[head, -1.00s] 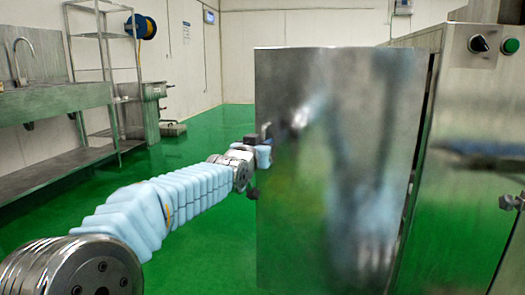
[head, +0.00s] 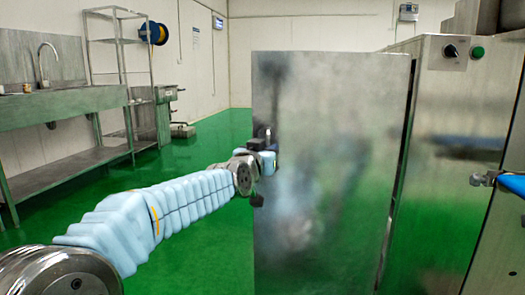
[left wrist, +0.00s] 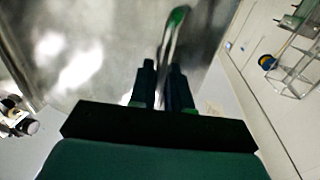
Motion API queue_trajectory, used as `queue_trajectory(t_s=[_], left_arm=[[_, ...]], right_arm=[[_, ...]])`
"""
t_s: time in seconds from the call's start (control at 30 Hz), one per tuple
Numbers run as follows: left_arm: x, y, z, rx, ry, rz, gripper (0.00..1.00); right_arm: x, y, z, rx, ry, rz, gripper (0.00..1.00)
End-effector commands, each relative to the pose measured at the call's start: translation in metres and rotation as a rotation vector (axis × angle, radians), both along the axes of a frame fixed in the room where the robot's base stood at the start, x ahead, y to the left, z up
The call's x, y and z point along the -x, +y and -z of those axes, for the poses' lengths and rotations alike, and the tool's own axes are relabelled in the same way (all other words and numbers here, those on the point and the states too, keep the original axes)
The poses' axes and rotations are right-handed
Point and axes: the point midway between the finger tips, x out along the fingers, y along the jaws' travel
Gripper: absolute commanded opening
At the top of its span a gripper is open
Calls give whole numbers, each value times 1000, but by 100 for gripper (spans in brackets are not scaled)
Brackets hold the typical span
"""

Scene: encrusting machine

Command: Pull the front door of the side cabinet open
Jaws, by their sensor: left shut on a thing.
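The cabinet's front door (head: 325,165) is a tall flat steel panel in the middle of the head view. It stands at an angle to the cabinet's switch-bearing face, with a dark gap along its right edge. My left gripper (head: 266,140) is at the door's left edge, about halfway up. In the left wrist view its dark jaws (left wrist: 163,85) are shut on a thin metal handle (left wrist: 173,35) that runs up the steel panel. The jaws hide the part of the handle between them.
The cabinet body (head: 455,160) with a knob and a green button (head: 477,52) stands at right. A blue-and-metal part (head: 484,180) juts in at the right edge. A sink bench (head: 60,110) and a wire rack (head: 118,60) stand at left. Green floor (head: 215,150) is clear between.

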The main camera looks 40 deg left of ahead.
Motion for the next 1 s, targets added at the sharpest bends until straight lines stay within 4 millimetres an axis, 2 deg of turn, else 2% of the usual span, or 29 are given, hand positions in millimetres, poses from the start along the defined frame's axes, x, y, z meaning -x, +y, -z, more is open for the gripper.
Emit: queue_trajectory(t_s=[0.27,0.3,0.4,0.67,0.77,0.87,1.0], left_arm=[[0,-1,-1,-3,-1,2,0],[0,-1,-1,-3,-1,2,20],[0,-1,-1,-3,-1,2,32],[1,-1,0,-1,-1,1,32],[7,-4,0,-2,-2,2,32],[23,-10,0,-3,-1,2,32],[56,-21,-1,-3,-4,2,32]], right_arm=[[0,0,0,0,0,0,43],[0,0,0,0,0,0,43],[0,0,0,0,0,0,43],[0,0,0,0,0,0,43],[0,0,2,0,0,0,43],[0,0,4,0,-1,0,43],[0,0,7,0,-2,1,43]])
